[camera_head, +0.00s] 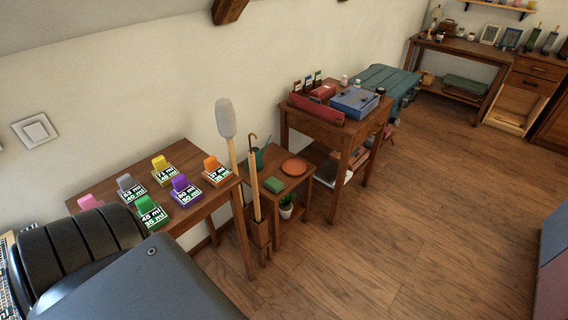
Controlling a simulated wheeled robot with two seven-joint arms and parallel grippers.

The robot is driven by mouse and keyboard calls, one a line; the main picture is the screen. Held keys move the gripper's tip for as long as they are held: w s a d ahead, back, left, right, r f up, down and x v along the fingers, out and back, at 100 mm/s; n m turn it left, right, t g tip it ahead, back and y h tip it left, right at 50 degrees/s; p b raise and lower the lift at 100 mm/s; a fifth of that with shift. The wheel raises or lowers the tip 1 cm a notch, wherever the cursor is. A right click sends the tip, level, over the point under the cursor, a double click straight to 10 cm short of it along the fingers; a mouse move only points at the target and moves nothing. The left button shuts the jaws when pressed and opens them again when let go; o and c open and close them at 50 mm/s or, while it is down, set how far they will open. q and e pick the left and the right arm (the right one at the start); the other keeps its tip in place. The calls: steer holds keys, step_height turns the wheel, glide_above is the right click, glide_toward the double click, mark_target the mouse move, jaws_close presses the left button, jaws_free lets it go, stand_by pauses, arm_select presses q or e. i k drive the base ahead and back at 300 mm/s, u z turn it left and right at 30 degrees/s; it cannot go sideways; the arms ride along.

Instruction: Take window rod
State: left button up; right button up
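A long wooden rod (254,180) with a small dark hook at its top, which looks like the window rod, stands nearly upright in a brown wooden holder (259,237) on the floor. A second pole with a grey padded head (226,118) stands close beside it, leaning slightly left. The lower ends of both are hidden by the holder. Neither of my grippers is in view. A dark rounded part at the lower left looks like my own arm, and no fingers show on it.
A table with several coloured blocks (182,189) stands left of the holder. A low table with an orange plate (295,166) is just right of it, and a taller table with a blue case (355,102) stands beyond. Open wooden floor (400,225) lies to the right.

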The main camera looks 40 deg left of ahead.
mark_target(251, 155)
steer(key=i, duration=1.95)
steer(key=u, duration=2.5)
